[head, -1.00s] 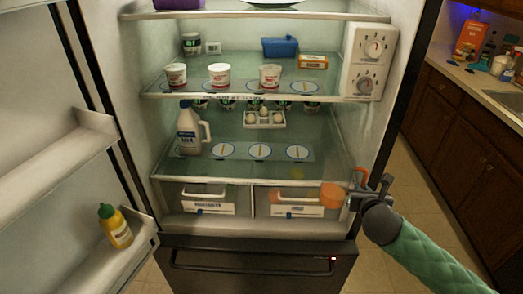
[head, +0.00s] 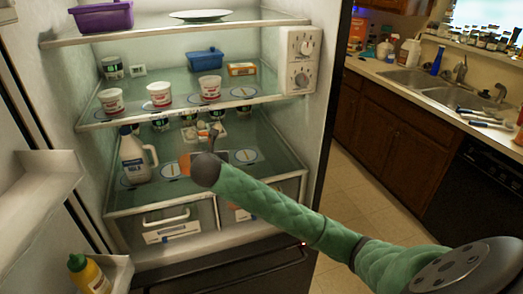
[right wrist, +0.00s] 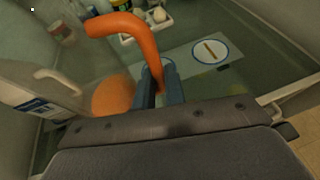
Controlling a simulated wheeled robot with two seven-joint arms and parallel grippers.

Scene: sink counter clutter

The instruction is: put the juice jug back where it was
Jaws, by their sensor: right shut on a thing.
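The juice jug (right wrist: 135,36) shows in the right wrist view as an orange curved handle with a round orange part beside it; the rest of it is hidden by my gripper. My right gripper (right wrist: 160,85) is shut on the handle. I cannot tell whether the jug touches the shelf. Round blue-ringed marks (head: 247,157) lie on that shelf. My left gripper is not in view.
A white milk jug (head: 133,158) stands close on the left of the same shelf. An egg tray (head: 190,133) and small cups sit behind. Yogurt tubs (head: 159,95) stand on the shelf above. The open door with a mustard bottle (head: 88,275) is at left.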

